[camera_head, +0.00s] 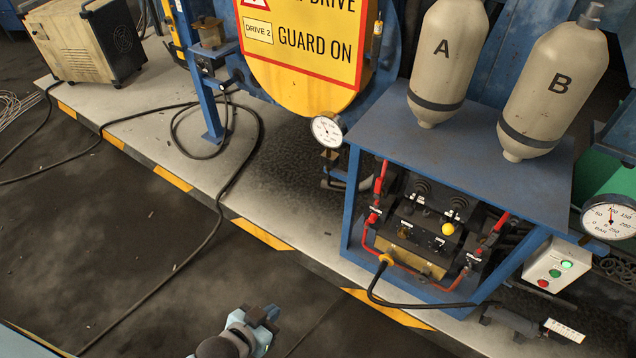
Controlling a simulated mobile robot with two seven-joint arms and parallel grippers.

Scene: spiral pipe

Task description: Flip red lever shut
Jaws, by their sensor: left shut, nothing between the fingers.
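In the head view, a blue cabinet frame (352,205) holds a panel with red parts. An upright red bar (381,180), which looks like a lever, stands at the panel's left side. A second slanted red bar (502,222) is at its right side. I cannot tell which one is the task's lever, or its exact setting. My left gripper (264,318) is at the bottom, over the dark floor, left of and apart from the cabinet. It is shut and empty. My right gripper is out of view.
The panel also has a yellow knob (448,229) and black knobs. Tanks A (444,60) and B (553,90) stand on the cabinet. A white button box (549,266) is at right. A black cable (236,180) crosses the floor. Dark floor at left is mostly clear.

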